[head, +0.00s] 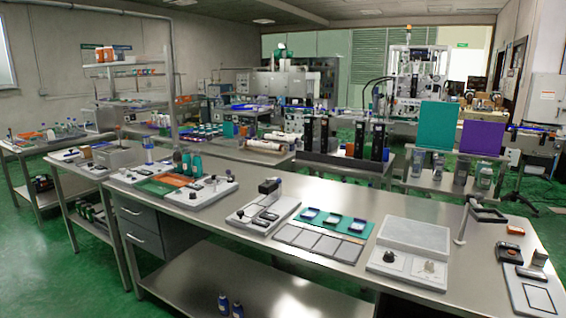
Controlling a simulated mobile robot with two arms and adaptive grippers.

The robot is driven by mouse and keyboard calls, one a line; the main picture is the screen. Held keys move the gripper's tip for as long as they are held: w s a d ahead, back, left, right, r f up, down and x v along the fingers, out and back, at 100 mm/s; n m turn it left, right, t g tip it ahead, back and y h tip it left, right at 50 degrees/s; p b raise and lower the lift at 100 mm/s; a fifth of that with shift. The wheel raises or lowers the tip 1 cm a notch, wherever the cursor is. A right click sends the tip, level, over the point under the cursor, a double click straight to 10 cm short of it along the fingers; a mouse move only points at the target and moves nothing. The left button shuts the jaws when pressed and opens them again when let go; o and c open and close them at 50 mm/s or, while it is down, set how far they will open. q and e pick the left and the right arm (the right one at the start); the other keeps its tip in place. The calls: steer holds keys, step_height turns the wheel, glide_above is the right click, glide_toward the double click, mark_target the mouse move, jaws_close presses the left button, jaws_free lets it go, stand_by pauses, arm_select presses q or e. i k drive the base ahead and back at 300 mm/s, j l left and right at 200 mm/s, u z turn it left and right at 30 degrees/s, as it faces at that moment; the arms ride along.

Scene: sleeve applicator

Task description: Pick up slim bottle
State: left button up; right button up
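Several bottles are in view, and I cannot tell which one is the slim bottle. Two dark teal bottles (191,164) stand upright close together near the back edge of the main steel table (330,207). A slender white and blue bottle (148,150) stands upright on the table to the left. Two small dark blue bottles (231,306) stand on the lower shelf (270,285) of the main table. Neither of my grippers is in view.
A board with knobs (172,190), a device with a dark head (263,208), a teal tray (333,223) and a grey-topped box (415,238) occupy the main table. A thin post (462,220) stands at right. Green floor (55,270) is clear at left front.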

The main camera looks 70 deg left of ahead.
mark_target(178, 161)
steer(key=u, duration=2.9)
